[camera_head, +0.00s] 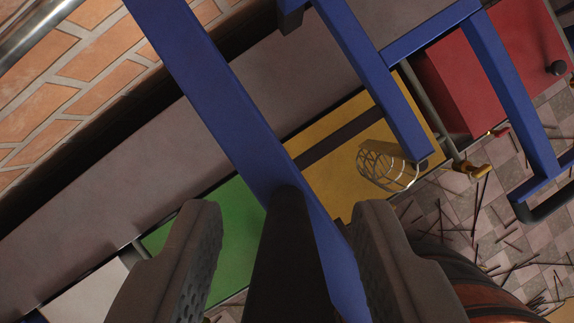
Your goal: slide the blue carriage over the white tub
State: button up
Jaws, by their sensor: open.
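The blue carriage (205,85) is a frame of long blue beams that crosses the view diagonally. Its left beam passes over the border of the green tub (230,225) and the yellow tub (335,185); other beams reach right over the red tub (470,75). The white tub (92,302) shows only partly at the lower left, clear of the carriage. My gripper (288,212) is open, its two grey fingers on either side of a dark bar (290,255) at the left beam. I see gaps on both sides of the bar. The bar's near end is cut off.
A brick wall (95,75) and a metal pipe (35,28) are at the upper left. A wire-cage lamp (388,166) and a brass tap (470,170) are by the yellow tub. Thin sticks lie scattered on the tiled floor (455,225) at the right.

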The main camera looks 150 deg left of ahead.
jog(key=shift+w+d+f, duration=0.15)
jog(key=shift+w+f, duration=0.05)
jog(key=shift+f, duration=0.4)
grip_shut()
